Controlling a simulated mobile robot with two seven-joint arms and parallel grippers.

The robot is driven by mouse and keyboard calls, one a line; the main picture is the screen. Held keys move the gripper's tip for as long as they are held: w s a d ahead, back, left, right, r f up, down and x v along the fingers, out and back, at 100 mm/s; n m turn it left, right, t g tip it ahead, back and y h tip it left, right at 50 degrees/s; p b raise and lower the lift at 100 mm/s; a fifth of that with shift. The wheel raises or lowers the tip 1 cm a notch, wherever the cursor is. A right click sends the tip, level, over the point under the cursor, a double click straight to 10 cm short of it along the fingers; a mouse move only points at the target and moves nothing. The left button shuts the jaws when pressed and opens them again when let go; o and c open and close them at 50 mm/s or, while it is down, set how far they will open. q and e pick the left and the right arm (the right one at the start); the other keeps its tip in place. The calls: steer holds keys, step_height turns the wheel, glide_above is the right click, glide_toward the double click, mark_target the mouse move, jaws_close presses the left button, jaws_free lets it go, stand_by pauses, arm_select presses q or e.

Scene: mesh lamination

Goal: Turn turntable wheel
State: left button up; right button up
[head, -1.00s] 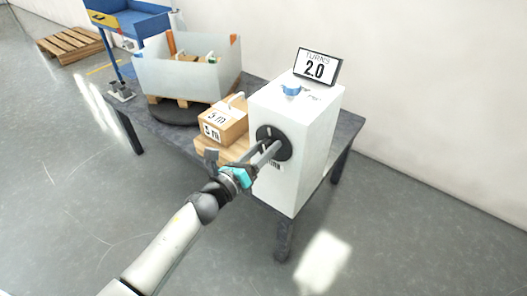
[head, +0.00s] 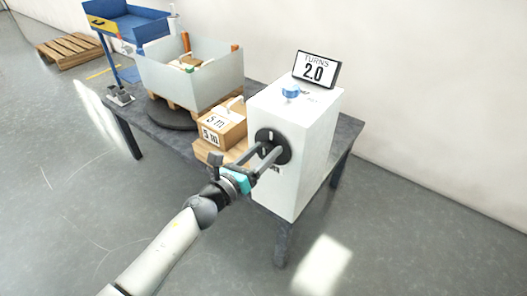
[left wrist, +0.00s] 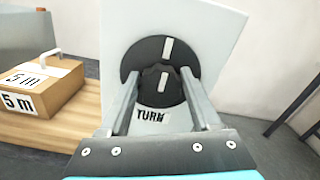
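The black round wheel (head: 285,144) is on the front of a white box (head: 313,155). In the left wrist view the wheel (left wrist: 127,62) has a ribbed centre knob (left wrist: 161,88) with a white mark, and another white mark on its disc. A TURN label is below it. My left gripper (head: 265,155) faces the wheel. Its two fingers are spread on either side of the knob, with gaps showing, so it looks open. The dark round turntable (head: 168,116) carries a pallet and a grey-walled bin (head: 206,88). My right gripper is not in view.
A display (head: 316,70) reading TURNS 2.0 and a blue knob (head: 290,91) are on the white box. A carton (head: 220,125) marked 5 m sits close left of the box. The dark table (head: 133,107) holds all this; open floor lies in front.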

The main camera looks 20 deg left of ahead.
arm_select(q)
steer(key=o, duration=0.4)
steer(key=shift+s+a, duration=0.25)
steer(key=shift+s, duration=0.35)
steer(key=v, duration=1.4)
